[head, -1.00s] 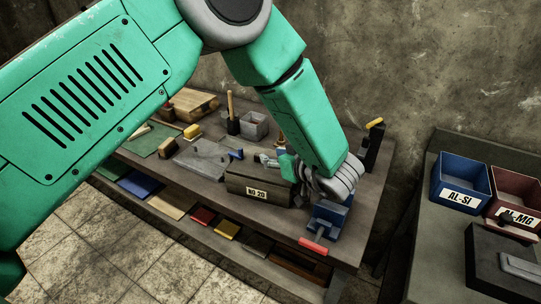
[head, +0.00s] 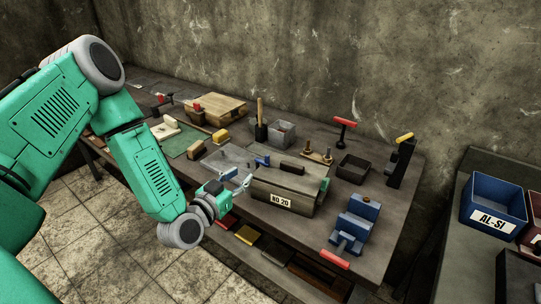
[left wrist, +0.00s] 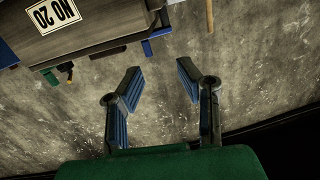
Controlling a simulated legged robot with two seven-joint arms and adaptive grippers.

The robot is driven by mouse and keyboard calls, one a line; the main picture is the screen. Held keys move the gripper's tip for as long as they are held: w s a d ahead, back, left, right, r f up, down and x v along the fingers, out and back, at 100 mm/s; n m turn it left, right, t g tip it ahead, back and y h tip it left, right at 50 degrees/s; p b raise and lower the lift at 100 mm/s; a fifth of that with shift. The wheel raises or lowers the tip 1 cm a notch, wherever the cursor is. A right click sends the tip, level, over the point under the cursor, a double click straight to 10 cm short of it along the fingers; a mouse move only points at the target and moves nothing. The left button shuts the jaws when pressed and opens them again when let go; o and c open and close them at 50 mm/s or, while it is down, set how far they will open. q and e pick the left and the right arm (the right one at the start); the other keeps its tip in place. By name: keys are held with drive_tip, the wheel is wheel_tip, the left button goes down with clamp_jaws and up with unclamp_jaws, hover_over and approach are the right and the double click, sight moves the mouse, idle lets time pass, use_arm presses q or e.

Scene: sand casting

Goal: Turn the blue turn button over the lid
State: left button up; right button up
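The dark box marked NO 20 (head: 285,195) sits on the workbench with its long lid (head: 291,176) on top, lying flat. A small blue piece, seemingly the turn button (head: 262,161), shows by the box's back left corner; whether it overlaps the lid is unclear. My left gripper (head: 244,184) is open and empty just left of the box. In the left wrist view its two fingers are spread apart, with nothing between them. There the box (left wrist: 100,25) appears upside down at upper left, with a blue piece (left wrist: 147,46) at its right end. My right gripper is out of view.
A blue vise (head: 357,222) with a red handle stands right of the box. A dark tray (head: 352,167), a red-handled tool (head: 343,130) and a grey bin (head: 281,133) stand behind. A second bench with a blue AL-SI bin (head: 494,203) is at right.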

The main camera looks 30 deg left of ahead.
use_arm(q)
drive_tip(key=s+d+h, duration=0.1)
drive_tip(key=s+h, duration=0.1)
drive_tip(key=s, duration=0.1)
approach(266, 159)
drive_tip(key=w, duration=0.2)
drive_tip(key=shift+m+t, duration=0.3)
drive_tip(key=shift+m, duration=0.1)
drive_tip(key=w, duration=0.5)
drive_tip(key=w+d+p, duration=0.1)
drive_tip(key=w, duration=0.2)
drive_tip(key=shift+w+d+f, duration=0.1)
drive_tip(key=shift+w+f, duration=0.05)
drive_tip(key=shift+w, duration=0.2)
drive_tip(key=shift+a+f, duration=0.1)
drive_tip(key=shift+a, duration=0.25)
clamp_jaws()
drive_tip(key=shift+d, duration=0.15)
